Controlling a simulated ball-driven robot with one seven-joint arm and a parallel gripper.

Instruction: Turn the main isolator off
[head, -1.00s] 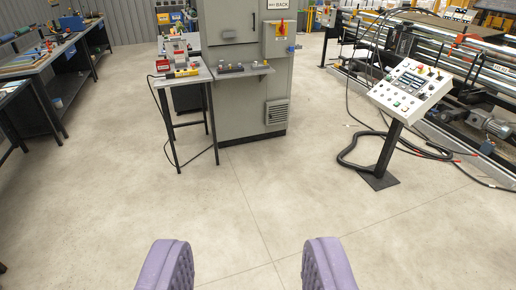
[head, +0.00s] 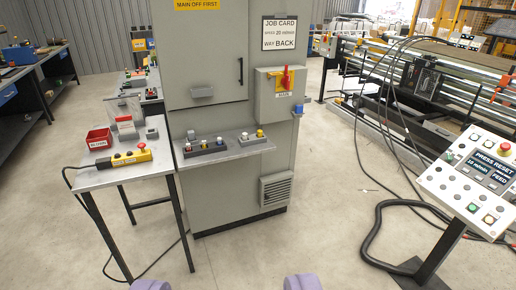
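The main isolator (head: 287,78) is a red handle on a yellow plate, on a grey box on the right part of the tall grey cabinet's front (head: 217,50). Its handle looks upright. A label under it reads MAIN. A yellow sign (head: 197,4) higher on the cabinet reads MAIN OFF FIRST. My gripper (head: 227,284) shows only as two purple padded fingertips at the bottom edge, wide apart with bare floor between them. It is open, empty and well short of the cabinet.
A small table (head: 130,178) with a red bin and a yellow pendant stands left of the cabinet. A shelf (head: 224,150) with buttons juts from the cabinet. A control pedestal (head: 470,180) and loose black hose (head: 372,235) are at right. Floor directly ahead is clear.

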